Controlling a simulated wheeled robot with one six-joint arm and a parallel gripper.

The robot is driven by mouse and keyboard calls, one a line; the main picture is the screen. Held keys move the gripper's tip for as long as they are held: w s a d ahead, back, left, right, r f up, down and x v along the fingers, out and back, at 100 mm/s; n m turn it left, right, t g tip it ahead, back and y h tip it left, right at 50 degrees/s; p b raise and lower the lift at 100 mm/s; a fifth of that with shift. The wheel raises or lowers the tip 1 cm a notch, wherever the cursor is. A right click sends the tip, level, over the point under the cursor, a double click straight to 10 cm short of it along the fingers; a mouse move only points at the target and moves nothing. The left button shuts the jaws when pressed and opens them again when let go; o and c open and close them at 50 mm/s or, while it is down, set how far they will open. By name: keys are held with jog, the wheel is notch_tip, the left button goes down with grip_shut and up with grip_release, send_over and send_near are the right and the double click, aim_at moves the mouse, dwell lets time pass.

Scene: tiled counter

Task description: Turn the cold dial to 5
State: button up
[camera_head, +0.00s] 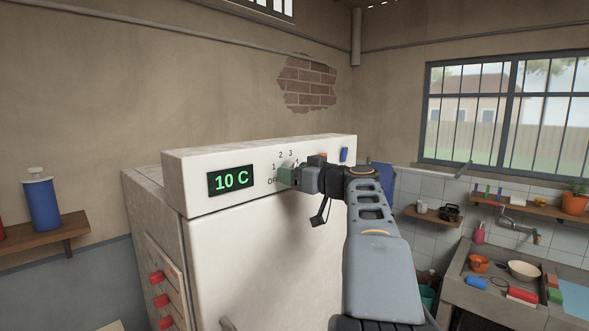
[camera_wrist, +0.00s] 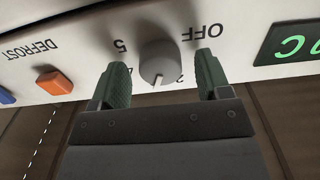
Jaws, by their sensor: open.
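The cold dial (camera_wrist: 160,63) is a grey round knob on the fridge's white front panel (camera_head: 228,161). In the wrist view, which is upside down, it sits between the two green fingers of my gripper (camera_wrist: 162,66). The fingers are open, with a gap on each side of the knob. A pale pointer mark on the dial faces the picture's bottom, near the partly hidden 2. The 5 and OFF labels show on either side. In the head view my gripper (camera_head: 286,173) hides the dial; 1, 2 and 3 show around it. The green display (camera_head: 231,180) reads 10 C.
An orange button (camera_wrist: 54,81) beside the DEFROST label and a blue button (camera_head: 344,154) are on the same panel. A shelf with a blue bottle (camera_head: 42,204) is left of the fridge. A counter with a sink is at right.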

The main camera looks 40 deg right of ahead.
jog(key=shift+w, duration=0.1)
jog(key=c, duration=0.9)
jog(key=shift+f+m+b, duration=0.1)
jog(key=shift+m+b, duration=0.2)
jog(key=shift+b, duration=0.1)
jog(key=shift+a+r+m+b, duration=0.15)
jog(key=shift+m+b, duration=0.6)
jog(key=shift+m, duration=3.85)
jog(key=shift+d+r+m+b, duration=0.1)
jog(key=shift+m+b, duration=0.6)
jog(key=shift+m, duration=3.9)
jog(key=o, duration=0.9)
